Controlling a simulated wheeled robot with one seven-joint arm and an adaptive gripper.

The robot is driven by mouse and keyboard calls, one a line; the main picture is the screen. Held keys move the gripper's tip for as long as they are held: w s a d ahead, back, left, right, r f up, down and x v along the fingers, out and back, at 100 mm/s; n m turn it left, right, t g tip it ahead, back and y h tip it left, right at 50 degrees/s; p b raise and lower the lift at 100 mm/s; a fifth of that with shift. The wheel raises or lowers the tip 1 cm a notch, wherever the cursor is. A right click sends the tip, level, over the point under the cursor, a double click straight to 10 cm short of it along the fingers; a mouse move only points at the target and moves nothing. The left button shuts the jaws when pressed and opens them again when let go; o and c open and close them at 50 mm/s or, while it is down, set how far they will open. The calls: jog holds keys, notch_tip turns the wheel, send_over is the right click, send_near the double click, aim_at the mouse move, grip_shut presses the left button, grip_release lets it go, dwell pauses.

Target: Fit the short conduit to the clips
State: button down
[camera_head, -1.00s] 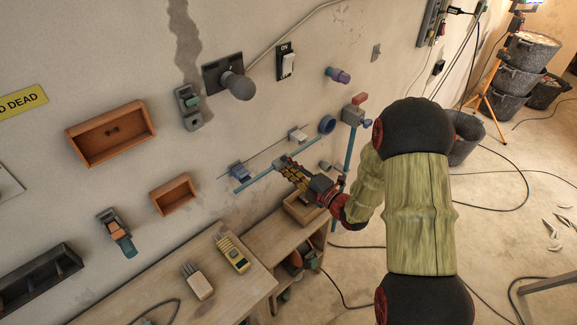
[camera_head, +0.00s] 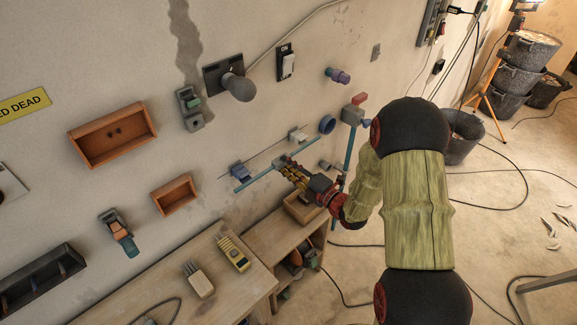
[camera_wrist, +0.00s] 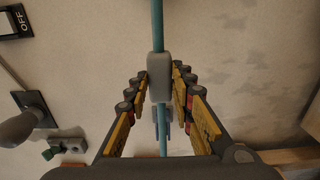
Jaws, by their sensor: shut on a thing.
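The short conduit is a thin teal rod (camera_head: 255,179) held slanting along the wall; it also runs upright through the wrist view (camera_wrist: 158,22). My gripper (camera_head: 287,163) is shut on its middle, where a grey block (camera_wrist: 159,75) sits between the fingertips in the wrist view. A blue-grey clip (camera_head: 240,171) is on the wall near the conduit's left end. A paler clip (camera_head: 298,135) is on the wall to the upper right. The conduit appears in front of and below the clips. I cannot tell whether it touches them. My fingers hide its middle in the head view.
A thin dark line on the wall passes the clips. A grey ring (camera_head: 327,124) and a valve with a red handle (camera_head: 357,99) are to the right. A wooden bin (camera_head: 303,208) on the low bench is below my gripper. Orange boxes (camera_head: 174,194) hang left.

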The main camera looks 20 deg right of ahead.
jog(key=shift+p+x, duration=0.35)
jog(key=shift+x, duration=0.9)
jog(key=c, duration=1.5)
grip_release()
jog(key=shift+o, duration=0.2)
jog(key=shift+s, duration=0.1)
jog(key=v, duration=1.1)
jog(key=shift+s+d, duration=0.25)
jog(key=shift+s, duration=0.05)
